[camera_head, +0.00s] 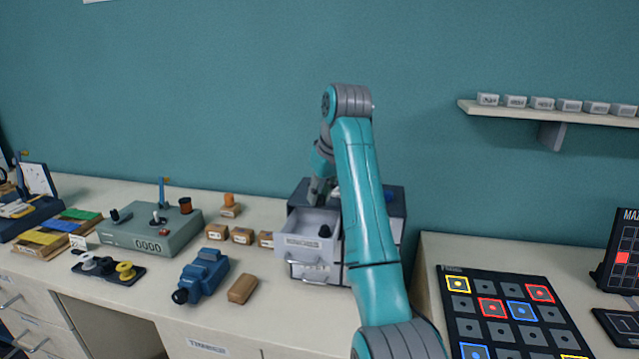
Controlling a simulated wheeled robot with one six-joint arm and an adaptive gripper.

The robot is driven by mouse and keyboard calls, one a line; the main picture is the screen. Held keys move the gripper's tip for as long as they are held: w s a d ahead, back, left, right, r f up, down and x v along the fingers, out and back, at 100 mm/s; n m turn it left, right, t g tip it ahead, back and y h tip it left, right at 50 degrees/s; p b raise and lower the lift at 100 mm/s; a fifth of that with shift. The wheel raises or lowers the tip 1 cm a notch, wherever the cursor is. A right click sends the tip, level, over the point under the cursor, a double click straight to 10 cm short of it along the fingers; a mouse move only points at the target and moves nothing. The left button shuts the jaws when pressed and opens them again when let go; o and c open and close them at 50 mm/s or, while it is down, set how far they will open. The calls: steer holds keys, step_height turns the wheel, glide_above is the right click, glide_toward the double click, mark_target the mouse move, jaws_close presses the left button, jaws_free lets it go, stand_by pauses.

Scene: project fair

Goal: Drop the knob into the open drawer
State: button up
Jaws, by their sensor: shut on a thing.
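A small grey cabinet (304,189) stands on the bench against the wall, with its light grey top drawer (304,243) pulled open toward me. A small dark knob-shaped thing (324,231) shows inside the drawer outline, toward its right side. My gripper (314,203) points down at the back of the open drawer, small and partly hidden by my teal arm. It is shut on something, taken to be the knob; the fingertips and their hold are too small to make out. I cannot tell whether the dark thing is the held one.
A blue device (202,276) and a brown block (242,289) lie left of the cabinet. Small wooden blocks (242,236) and a green-grey counter box (150,234) stand further left. A dark button board (512,312) lies on the right table. A wall shelf (560,113) hangs above it.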

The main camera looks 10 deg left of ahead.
mark_target(321, 202)
steer(key=shift+f, duration=1.85)
steer(key=o, duration=0.8)
